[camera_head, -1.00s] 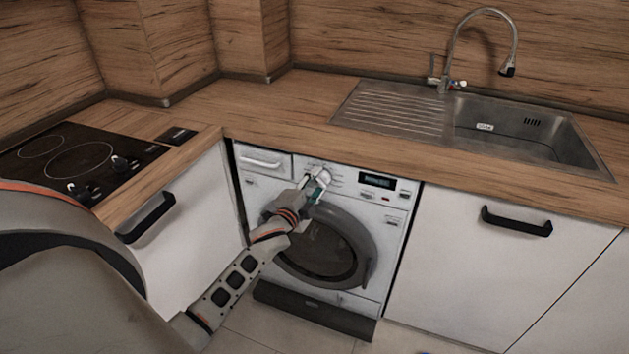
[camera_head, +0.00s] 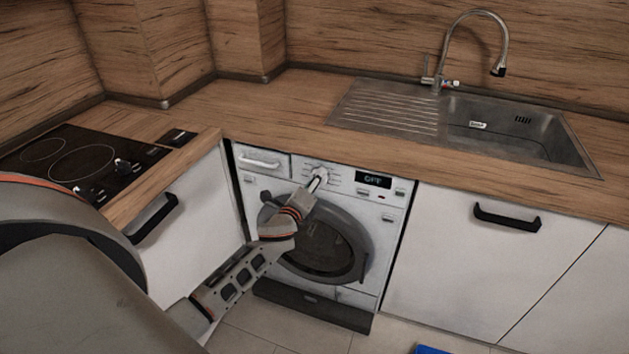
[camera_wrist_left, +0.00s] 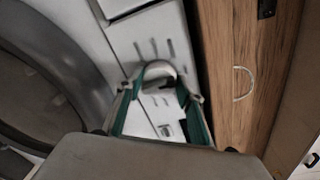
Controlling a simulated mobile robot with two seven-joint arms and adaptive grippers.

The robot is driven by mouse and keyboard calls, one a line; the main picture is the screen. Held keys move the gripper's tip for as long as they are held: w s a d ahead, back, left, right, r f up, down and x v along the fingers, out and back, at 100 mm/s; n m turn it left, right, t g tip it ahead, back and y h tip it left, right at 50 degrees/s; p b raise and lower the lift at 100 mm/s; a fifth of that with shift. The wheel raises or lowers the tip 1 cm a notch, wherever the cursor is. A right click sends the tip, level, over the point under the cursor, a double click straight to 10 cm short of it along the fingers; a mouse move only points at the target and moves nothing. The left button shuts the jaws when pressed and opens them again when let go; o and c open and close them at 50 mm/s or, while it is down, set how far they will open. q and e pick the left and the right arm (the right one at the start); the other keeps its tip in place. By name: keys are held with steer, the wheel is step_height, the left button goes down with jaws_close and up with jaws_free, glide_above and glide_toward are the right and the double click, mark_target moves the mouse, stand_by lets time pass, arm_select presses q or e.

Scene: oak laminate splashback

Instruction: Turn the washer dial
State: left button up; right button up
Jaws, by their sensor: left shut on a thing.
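The washing machine (camera_head: 386,226) is white and built in under the wooden counter, with a dark round door. Its pale dial (camera_head: 321,171) is on the upper panel, left of a display (camera_head: 373,180) that reads OFF. My left gripper (camera_head: 317,182) is at the dial and partly covers it. In the left wrist view, the gripper's green-lined fingers (camera_wrist_left: 160,86) are on either side of the pale dial (camera_wrist_left: 159,69), shut on it. The dial's pointer cannot be made out. My right gripper is not in view.
A drawer (camera_head: 262,161) is left of the dial, and the counter edge (camera_head: 300,145) runs just above the panel. A cabinet with a black handle (camera_head: 506,218) stands to the right. A hob (camera_head: 75,162) is at the left. A blue thing (camera_head: 432,349) shows on the floor.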

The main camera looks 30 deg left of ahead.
arm_select(q)
steer(key=shift+m, duration=0.3)
stand_by(0.4)
steer(key=o, duration=1.1)
steer(key=v, duration=1.2)
